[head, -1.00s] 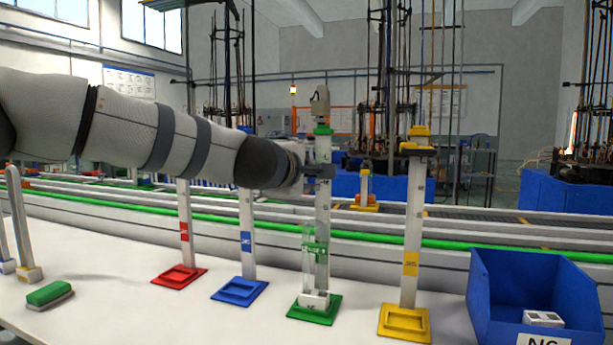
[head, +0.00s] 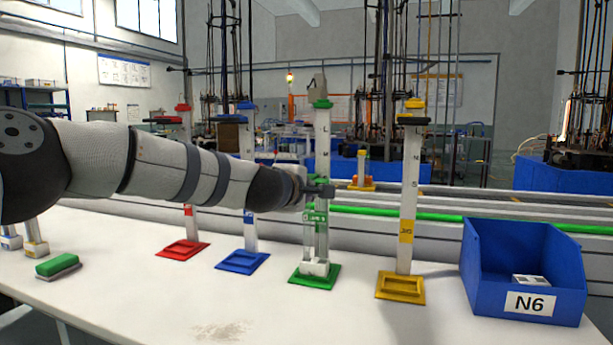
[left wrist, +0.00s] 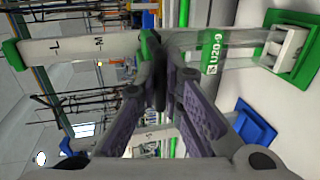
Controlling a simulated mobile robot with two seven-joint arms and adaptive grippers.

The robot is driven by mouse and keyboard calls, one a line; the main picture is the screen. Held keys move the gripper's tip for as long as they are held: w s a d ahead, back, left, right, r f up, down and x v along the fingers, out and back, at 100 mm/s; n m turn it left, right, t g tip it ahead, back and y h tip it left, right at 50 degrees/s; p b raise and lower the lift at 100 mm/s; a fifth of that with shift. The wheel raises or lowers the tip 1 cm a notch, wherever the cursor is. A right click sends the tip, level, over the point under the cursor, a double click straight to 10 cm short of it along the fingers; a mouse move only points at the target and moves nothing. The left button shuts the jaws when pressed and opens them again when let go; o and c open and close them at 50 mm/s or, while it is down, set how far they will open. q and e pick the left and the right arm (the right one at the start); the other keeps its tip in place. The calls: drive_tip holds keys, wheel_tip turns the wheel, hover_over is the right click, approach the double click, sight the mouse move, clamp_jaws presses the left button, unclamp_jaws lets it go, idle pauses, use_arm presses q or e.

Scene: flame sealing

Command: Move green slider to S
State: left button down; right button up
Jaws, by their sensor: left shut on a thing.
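The green-capped white post stands upright on its green base (head: 327,281) in the head view, with the letters L and M above my gripper. My left gripper (head: 321,190) reaches in from the left at mid-post, below the M. In the left wrist view its fingers (left wrist: 160,85) are shut on the green slider (left wrist: 151,46), which sits around the post just below the M. The fingers hide part of the slider, and I cannot see an S on this post. My right gripper is not in view.
Red (head: 172,255), blue (head: 240,266) and yellow (head: 385,293) bases with similar posts stand beside it. A blue N6 bin (head: 480,290) is at the right. A green-topped block (head: 57,265) lies at the left. The front table is clear.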

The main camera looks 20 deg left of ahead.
use_arm(q)
drive_tip(key=c, duration=1.7)
unclamp_jaws()
drive_tip(key=shift+w, duration=0.15)
drive_tip(key=v, duration=1.2)
